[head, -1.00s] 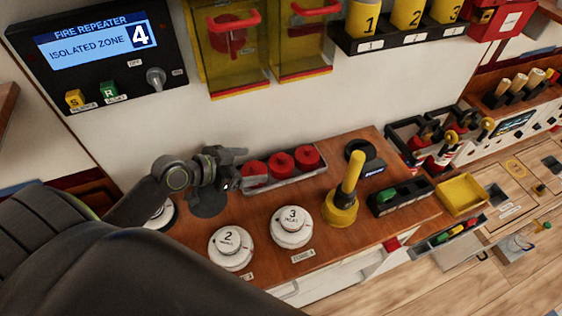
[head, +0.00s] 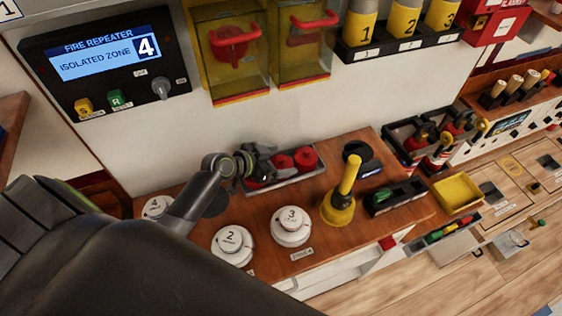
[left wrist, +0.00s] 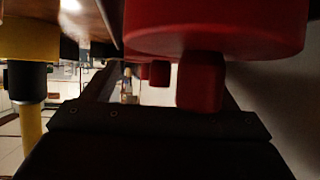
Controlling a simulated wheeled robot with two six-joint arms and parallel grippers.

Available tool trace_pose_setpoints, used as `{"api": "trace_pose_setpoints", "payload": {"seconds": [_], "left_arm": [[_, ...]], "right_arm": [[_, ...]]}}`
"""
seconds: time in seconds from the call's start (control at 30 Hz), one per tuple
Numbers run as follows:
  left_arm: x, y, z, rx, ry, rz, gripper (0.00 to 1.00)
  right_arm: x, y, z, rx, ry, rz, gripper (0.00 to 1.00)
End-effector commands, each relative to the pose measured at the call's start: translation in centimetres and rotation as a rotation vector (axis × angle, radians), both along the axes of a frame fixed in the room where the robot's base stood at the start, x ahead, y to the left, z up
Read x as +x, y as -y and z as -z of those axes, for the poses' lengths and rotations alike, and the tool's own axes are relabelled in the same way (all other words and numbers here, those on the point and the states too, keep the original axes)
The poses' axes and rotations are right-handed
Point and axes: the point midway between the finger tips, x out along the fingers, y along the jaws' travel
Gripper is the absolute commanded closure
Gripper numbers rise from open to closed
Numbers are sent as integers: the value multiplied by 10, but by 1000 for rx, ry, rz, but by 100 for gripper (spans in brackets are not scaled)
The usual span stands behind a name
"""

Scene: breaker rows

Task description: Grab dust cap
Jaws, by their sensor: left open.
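Red dust caps sit in a grey tray (head: 292,179) at the back of the wooden bench. The middle cap (head: 284,161) and the right cap (head: 305,156) show in the head view. My left gripper (head: 262,168) is open at the left end of the tray and mostly covers the leftmost cap. In the left wrist view a red cap (left wrist: 215,28) fills the top, very close, with its red knob (left wrist: 200,82) just in front of the dark gripper body. I cannot tell whether the fingers touch it. My right gripper is out of view.
A yellow bin (head: 458,194) lies farther right. The fire repeater panel (head: 105,62) hangs above.

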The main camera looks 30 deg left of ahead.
Motion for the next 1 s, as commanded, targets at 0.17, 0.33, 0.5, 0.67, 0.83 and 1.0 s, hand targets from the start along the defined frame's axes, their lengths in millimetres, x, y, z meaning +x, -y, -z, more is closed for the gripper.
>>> {"api": "trace_pose_setpoints", "payload": {"seconds": [0.17,0.33,0.5,0.67,0.83,1.0], "left_arm": [[6,4,4,1,0,0,20],[6,4,4,1,0,0,20],[6,4,4,1,0,0,37],[6,4,5,1,0,0,58],[5,3,6,2,-5,0,81],[4,3,8,3,-8,0,100]], "right_arm": [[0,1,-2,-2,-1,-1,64],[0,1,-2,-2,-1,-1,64],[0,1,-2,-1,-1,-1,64],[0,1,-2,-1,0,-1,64],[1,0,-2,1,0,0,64],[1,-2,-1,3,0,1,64]]}}
